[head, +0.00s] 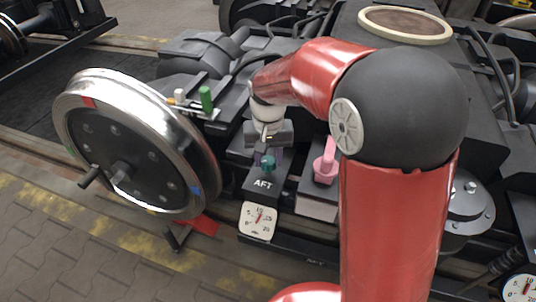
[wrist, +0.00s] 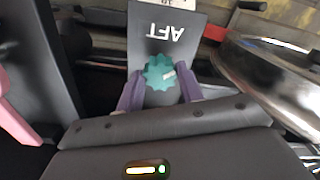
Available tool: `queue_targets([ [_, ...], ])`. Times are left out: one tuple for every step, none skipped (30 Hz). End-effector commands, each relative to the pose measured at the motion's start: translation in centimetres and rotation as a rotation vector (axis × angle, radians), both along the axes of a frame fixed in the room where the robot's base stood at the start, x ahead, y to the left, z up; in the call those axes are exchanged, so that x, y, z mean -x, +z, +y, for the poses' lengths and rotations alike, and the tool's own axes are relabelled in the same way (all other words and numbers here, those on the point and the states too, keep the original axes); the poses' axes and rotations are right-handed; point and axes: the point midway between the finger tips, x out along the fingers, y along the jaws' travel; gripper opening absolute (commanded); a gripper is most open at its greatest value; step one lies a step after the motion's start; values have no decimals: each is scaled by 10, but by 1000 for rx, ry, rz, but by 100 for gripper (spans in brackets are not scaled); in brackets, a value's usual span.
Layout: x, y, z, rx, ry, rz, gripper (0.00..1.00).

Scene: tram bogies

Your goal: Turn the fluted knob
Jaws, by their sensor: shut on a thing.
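The fluted knob (wrist: 160,73) is teal with a scalloped rim and a small pale mark on its face. It sits on a dark box labelled AFT (wrist: 190,32). In the head view the knob (head: 267,162) shows just below my wrist. My gripper (wrist: 160,88) has purple fingers, one on each side of the knob, and is shut on it. The gripper points down at the box in the head view, where its fingers are mostly hidden.
A white dial gauge (head: 258,221) with a red needle hangs below the AFT box. A pink handle (head: 325,161) stands right of the knob. A large steel wheel (head: 130,145) with a crank is at left, and a green lever (head: 206,98) stands behind.

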Motion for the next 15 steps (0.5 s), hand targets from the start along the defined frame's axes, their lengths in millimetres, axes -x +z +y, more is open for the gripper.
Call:
queue_targets([
  [-1, 1, -1, 0, 41, -1, 14],
  [-1, 0, -1, 0, 69, -1, 14],
  [-1, 0, -1, 0, 108, -1, 14],
  [-1, 1, -1, 0, 135, -1, 14],
  [-1, 1, -1, 0, 163, -1, 14],
  [-1, 1, -1, 0, 202, -1, 14],
  [-1, 1, -1, 0, 231, -1, 14],
  [-1, 1, -1, 0, 258, -1, 14],
  [-1, 1, -1, 0, 297, -1, 14],
  [-1, 1, -1, 0, 326, -2, 14],
  [-1, 1, -1, 0, 354, -2, 14],
  [-1, 1, -1, 0, 391, -2, 14],
  [-1, 1, -1, 0, 420, -3, 14],
  [-1, 1, -1, 0, 449, -3, 14],
  [-1, 1, -1, 0, 486, -3, 14],
])
